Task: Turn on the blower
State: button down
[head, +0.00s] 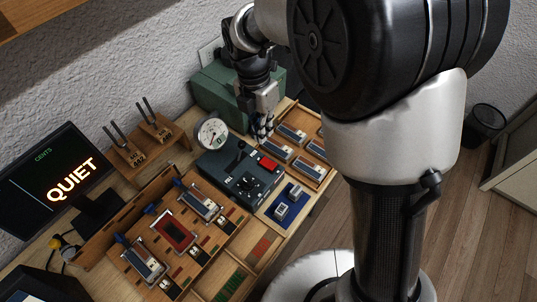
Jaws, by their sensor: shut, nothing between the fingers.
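A dark grey control box (225,170) sits on the bench, with a black lever on top and a red part (269,164) near its right edge. A round white dial gauge (212,133) stands at its back left. A green box (207,92) stands against the wall behind; I cannot tell which of the two boxes is the blower. My gripper (264,134) points down, shut and empty, just behind the red part and in front of the green box. The arm hides part of the green box. Contact with anything is not clear.
A wooden tray (321,180) with several grey-blue blocks lies right of my gripper. A blue mat (275,217) holds two small blocks. A wooden rack (187,143) with upright tools and a monitor (52,185) reading "QUIET" stand left. A wooden frame (228,239) holds several assemblies in front.

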aim_at(270, 169)
jog(key=f+b, duration=0.1)
jog(key=f, duration=0.3)
jog(key=d+f+b, duration=0.1)
jog(key=f+b, duration=0.1)
jog(key=f, duration=0.3)
jog(key=s+f+b, duration=0.1)
jog(key=f+b, duration=0.1)
jog(key=f, duration=0.2)
jog(key=shift+d+f, duration=0.2)
jog(key=shift+f, duration=0.2)
jog(key=shift+s+d+f, duration=0.1)
jog(key=shift+d+f, duration=0.05)
jog(key=shift+f, duration=0.25)
jog(key=shift+w+a+r+p, duration=0.25)
jog(key=shift+w+a+p, duration=0.25)
jog(key=shift+a+p, duration=0.15)
jog(key=shift+r, duration=0.1)
